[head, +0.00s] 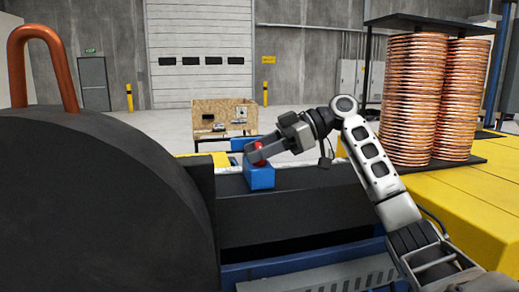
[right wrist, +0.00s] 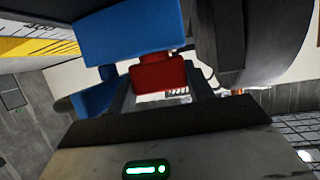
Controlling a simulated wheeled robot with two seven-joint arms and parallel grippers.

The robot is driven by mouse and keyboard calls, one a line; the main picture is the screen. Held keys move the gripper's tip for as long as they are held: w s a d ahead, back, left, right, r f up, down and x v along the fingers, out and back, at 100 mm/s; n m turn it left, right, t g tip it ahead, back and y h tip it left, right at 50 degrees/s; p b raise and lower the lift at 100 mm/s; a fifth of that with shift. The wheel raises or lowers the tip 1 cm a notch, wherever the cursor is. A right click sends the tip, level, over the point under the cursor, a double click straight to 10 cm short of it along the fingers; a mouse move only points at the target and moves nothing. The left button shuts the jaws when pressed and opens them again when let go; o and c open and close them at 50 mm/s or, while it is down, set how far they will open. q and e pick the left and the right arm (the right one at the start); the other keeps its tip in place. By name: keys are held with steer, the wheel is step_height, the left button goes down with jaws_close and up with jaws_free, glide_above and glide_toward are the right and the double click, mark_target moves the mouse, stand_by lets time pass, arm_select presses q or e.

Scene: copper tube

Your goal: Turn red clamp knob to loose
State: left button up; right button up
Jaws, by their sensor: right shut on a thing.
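The red clamp knob (head: 259,147) sits at the upper part of a blue clamp block (head: 259,176) on the dark machine bed. My right gripper (head: 256,153) reaches in from the right and is shut on the knob, covering part of it. In the right wrist view the red knob (right wrist: 158,73) lies between the two fingers, against the blue clamp (right wrist: 130,30). The knob's exact turn angle cannot be told. My left gripper is not in view.
A large dark rounded housing (head: 90,200) with a copper tube bend (head: 62,60) fills the left. Copper coils (head: 412,100) stand on a rack at right beside a yellow surface (head: 460,205). A wooden crate (head: 222,115) stands behind the clamp.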

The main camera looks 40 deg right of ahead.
steer(key=shift+f, duration=0.15)
steer(key=o, duration=1)
steer(key=shift+r, duration=0.2)
